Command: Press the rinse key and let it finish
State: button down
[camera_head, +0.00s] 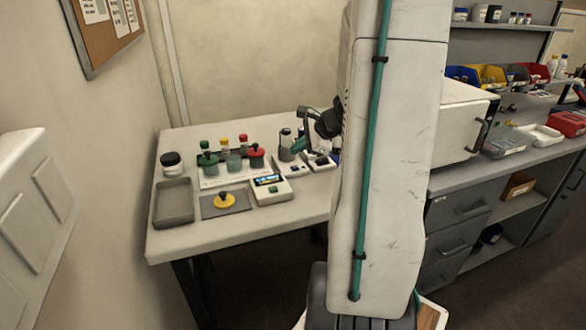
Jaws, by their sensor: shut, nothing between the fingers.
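A white device (271,190) with a lit blue screen and a small green key stands at the front right of the pale table. Behind it is a small white unit (291,167) with a dark blue key, and another small unit (320,161) sits to its right. Which key is the rinse key cannot be read at this size. My gripper (298,146) is small and partly hidden, above the back units beside a grey-green cylinder (286,152). It is shut and empty. Contact with any key cannot be made out.
My own arm hides the table's right end.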

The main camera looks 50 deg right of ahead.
aim_at(298, 168)
jog(key=shift+f, duration=1.5)
dwell(0.9)
jog(key=shift+s+f, duration=0.1)
jog(key=shift+f, duration=0.3)
jog(key=shift+f, duration=0.35)
dwell(0.5)
jog(key=shift+r, duration=0.8)
jog(key=shift+r, duration=2.5)
